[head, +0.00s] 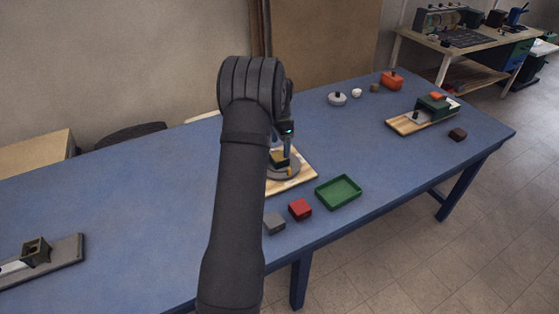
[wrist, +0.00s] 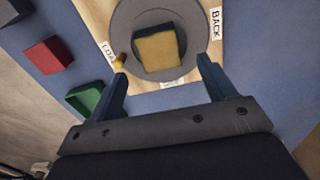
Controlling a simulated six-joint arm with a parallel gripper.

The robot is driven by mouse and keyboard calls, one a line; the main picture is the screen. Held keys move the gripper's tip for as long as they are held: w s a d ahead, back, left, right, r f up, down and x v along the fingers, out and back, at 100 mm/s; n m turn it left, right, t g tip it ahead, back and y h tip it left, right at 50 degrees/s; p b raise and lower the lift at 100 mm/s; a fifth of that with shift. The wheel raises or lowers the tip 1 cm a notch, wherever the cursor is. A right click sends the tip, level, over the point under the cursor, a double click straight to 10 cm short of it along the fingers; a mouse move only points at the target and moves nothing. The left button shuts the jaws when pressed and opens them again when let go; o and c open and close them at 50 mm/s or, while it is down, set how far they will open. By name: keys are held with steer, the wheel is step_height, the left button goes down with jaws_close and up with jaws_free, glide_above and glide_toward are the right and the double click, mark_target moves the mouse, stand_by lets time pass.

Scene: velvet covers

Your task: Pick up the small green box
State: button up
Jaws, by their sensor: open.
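A small box (wrist: 158,46) with a yellow face and dark, possibly green, sides sits on a round grey turntable (wrist: 130,22). The turntable is on a wooden board (head: 303,178) with labels, one reading "BACK". My gripper (wrist: 162,68) is open and empty, over the near side of the turntable. Its two blue fingers are spread wider than the box, which lies just beyond the fingertips in the wrist view. A yellow knob (wrist: 120,61) stands at the turntable's edge by the left fingertip.
A green tray (head: 339,191), a red block (head: 300,209) and a grey block (head: 274,223) are near the front edge. A larger green box (head: 433,106) is on another board at the right. A grey fixture (head: 67,250) is at far left. The blue table's left middle is clear.

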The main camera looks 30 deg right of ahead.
mark_target(279, 156)
steer(key=shift+a+f, duration=0.15)
steer(key=shift+f, duration=2.6)
steer(key=c, duration=1.1)
steer(key=shift+r, duration=0.1)
